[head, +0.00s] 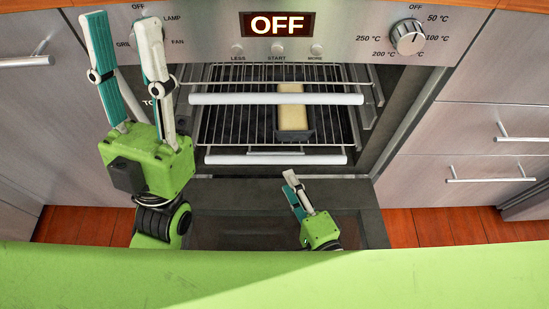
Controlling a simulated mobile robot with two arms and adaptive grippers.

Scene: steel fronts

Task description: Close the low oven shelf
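The oven door (235,196) is folded down open. Two wire shelves show inside, each with a white front bar. The low oven shelf (230,159) has its bar below the upper one in the picture, and its wires show forward of the upper bar. How far it is out is hard to tell from above. A loaf in a dark tin (293,118) appears to rest on the low shelf, partly behind the upper bar. My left gripper (122,20) is open and empty, raised left of the oven opening. My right gripper (289,176) is over the door, in front of the low bar; its fingers look close together.
The upper shelf (225,99) lies above the low one. The control panel (340,48) has an OFF display (277,24) and a knob (408,37). Steel drawers with bar handles stand at the right (490,172). Wooden floor (435,228) shows beside the door.

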